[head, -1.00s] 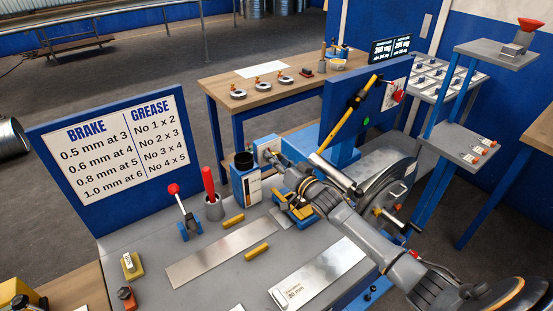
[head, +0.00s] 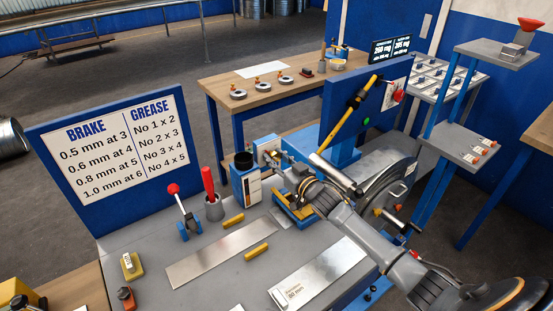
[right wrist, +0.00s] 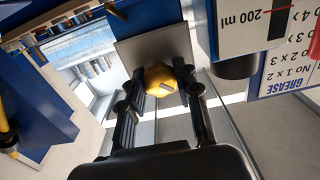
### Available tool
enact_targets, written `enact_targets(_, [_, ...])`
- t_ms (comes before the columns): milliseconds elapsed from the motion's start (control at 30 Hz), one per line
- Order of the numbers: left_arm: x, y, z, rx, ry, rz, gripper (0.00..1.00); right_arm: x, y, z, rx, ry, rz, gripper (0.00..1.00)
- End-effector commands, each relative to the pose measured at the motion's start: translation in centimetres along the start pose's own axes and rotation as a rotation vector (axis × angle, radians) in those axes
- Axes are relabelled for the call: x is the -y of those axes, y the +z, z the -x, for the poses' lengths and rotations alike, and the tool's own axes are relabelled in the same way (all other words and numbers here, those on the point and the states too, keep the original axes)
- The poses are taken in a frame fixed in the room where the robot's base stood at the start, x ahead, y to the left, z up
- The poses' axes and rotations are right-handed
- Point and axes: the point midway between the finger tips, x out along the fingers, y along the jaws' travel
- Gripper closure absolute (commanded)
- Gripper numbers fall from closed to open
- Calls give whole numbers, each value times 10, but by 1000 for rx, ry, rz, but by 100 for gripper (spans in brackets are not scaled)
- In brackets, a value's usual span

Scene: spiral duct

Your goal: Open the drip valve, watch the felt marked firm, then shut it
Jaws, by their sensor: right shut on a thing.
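My right gripper (head: 277,158) reaches in over the bench from the lower right. In the right wrist view its two black fingers (right wrist: 162,92) are shut on a yellow knob (right wrist: 160,76), which sits in front of a square grey plate. I take this knob to be the drip valve's. In the head view the plate (head: 265,147) stands behind the blue unit (head: 246,187) with the black cup, and my fingers largely hide the knob. I cannot read a felt marked firm in either view. My left gripper is not in view.
A brake and grease chart (head: 121,148) stands at the left. A red-knobbed lever (head: 185,212), a red-handled tool in a cup (head: 211,195) and metal strips (head: 215,255) occupy the bench. A yellow-and-black bar (head: 350,115) leans near the blue panel, close to my right arm.

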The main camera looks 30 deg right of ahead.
Motion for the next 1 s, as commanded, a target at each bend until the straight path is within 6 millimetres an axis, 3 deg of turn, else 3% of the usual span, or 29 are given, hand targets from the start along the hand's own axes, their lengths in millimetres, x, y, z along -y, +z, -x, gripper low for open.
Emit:
enact_targets(267, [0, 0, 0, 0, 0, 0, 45, 0, 0, 0, 1, 0, 4, 100])
enact_targets(300, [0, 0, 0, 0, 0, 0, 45, 0, 0, 0, 1, 0, 4, 66])
enact_targets(400, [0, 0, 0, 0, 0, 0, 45, 0, 0, 0, 1, 0, 3, 46])
enact_targets(767, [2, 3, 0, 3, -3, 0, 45, 0, 1, 3, 1, 0, 2, 45])
enact_targets(1000, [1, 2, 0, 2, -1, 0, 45, 0, 2, 36, 4, 0, 3, 45])
